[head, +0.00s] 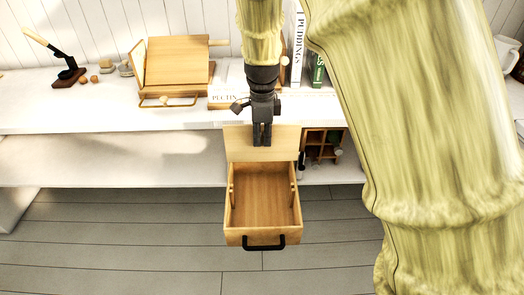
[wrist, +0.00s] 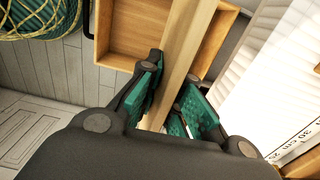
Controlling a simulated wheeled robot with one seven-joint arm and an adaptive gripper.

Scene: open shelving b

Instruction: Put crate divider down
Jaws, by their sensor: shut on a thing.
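My gripper (head: 262,142) is shut on the crate divider (head: 240,145), a flat pale wooden panel. The divider is held upright, with its face towards the head camera, at the back end of an open wooden crate (head: 262,240) with a black handle in front. In the wrist view, the green-padded fingers (wrist: 172,100) grip the divider's long top edge (wrist: 190,35), and the crate (wrist: 120,45) shows behind it. Upright strips line the crate's inner side walls. The crate floor looks empty. Whether the divider touches the crate is unclear.
A white upper shelf (head: 120,115) runs behind, with a wooden stand (head: 177,62), books (head: 298,50) and a tool on a dark block (head: 68,75). A small compartmented box (head: 322,150) is right of the divider. A rope coil (wrist: 38,15) shows in the wrist view.

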